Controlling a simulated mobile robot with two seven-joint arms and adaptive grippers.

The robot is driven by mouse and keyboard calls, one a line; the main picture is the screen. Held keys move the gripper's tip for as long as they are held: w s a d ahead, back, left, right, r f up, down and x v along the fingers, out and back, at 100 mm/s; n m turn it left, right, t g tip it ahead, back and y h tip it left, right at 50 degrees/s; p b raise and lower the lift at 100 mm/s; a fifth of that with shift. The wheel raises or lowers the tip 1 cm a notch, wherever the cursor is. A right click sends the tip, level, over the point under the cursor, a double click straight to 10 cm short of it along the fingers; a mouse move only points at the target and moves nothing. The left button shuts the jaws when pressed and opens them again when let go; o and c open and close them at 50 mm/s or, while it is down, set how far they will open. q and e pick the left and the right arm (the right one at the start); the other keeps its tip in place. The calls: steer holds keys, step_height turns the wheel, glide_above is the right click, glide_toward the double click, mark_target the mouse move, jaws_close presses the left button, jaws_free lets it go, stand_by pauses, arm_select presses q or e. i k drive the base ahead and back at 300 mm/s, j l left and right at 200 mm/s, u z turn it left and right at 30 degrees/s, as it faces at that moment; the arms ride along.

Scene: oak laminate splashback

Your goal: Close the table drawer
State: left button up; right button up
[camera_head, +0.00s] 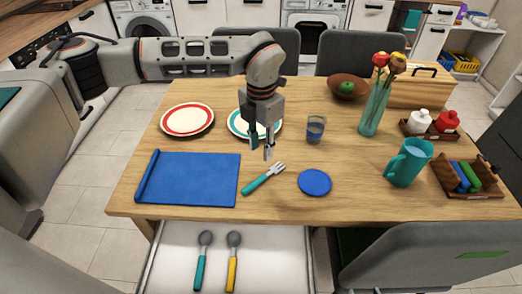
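The table drawer (270,262) is pulled out from under the front edge of the wooden table (275,198). Its white bottom shows, with a teal-handled spoon (201,262) and a yellow-handled spoon (232,262) lying in it. The drawer's front panel is out of the picture at the bottom. My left gripper (261,150) points down over the middle of the table, behind a teal-handled fork (263,178) and well away from the drawer. Its fingers show a gap with nothing between them. My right gripper is not in view.
On the table are a blue mat (190,180), a blue coaster (314,182), a glass (315,130), a teal pitcher (409,163), a vase (373,112) and plates. A grey chair (430,258) stands close to the drawer's right side. Floor is free left of the drawer.

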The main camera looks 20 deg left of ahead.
mark_target(272, 259)
steer(key=k+l, duration=0.2)
steer(key=k, duration=0.3)
steer(key=k+l, duration=0.25)
steer(key=k, duration=0.2)
